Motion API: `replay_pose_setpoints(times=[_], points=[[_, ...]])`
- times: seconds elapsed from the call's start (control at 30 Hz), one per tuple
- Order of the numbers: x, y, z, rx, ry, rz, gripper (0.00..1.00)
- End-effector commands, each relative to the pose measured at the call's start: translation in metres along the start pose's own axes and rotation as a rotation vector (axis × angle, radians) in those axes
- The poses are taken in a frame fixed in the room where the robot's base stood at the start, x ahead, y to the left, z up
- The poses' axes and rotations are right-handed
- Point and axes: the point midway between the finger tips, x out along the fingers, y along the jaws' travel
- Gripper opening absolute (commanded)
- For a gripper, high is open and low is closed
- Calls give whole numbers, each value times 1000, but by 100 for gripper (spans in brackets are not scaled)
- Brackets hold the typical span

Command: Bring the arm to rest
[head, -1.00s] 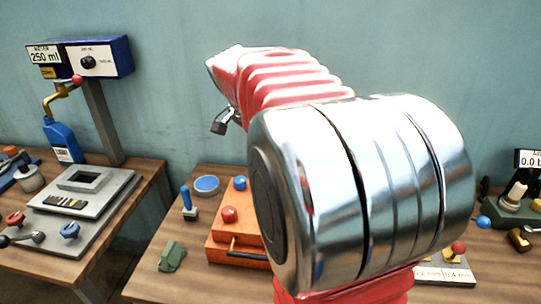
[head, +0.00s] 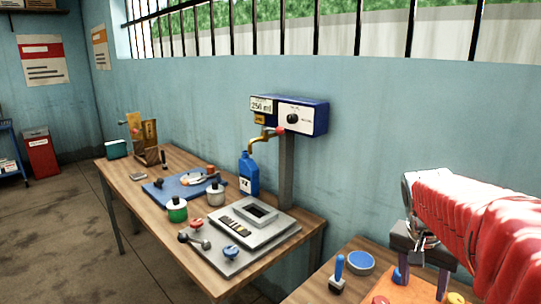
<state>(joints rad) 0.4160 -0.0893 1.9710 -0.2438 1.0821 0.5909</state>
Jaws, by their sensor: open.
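My arm, in a red ribbed sleeve (head: 485,225), reaches in from the right edge of the head view. My gripper (head: 420,277) is at its end, pointing down, with its dark fingers apart. It is over the right-hand bench, close to an orange case (head: 405,290). I see nothing between the fingers. The case hides part of what lies below, and I cannot tell whether the fingers touch it.
A blue-handled tool (head: 338,272) and a blue round lid (head: 361,262) are left of my gripper. On the left bench (head: 125,180) stand a dispenser (head: 290,115), a blue bottle (head: 249,174) and a grey plate (head: 225,258).

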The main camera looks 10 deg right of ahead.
Motion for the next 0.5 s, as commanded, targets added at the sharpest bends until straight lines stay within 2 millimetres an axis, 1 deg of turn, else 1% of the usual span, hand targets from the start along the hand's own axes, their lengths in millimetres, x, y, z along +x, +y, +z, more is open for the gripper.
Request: replay_pose_setpoints(times=[0.03,0.1,0.3,0.5], points=[[-3,-6,16,-70,4,-27,51],[-6,-13,36,-170,10,-63,51],[-15,-30,90,-405,47,-156,51],[-24,-41,140,-587,96,-239,51]])
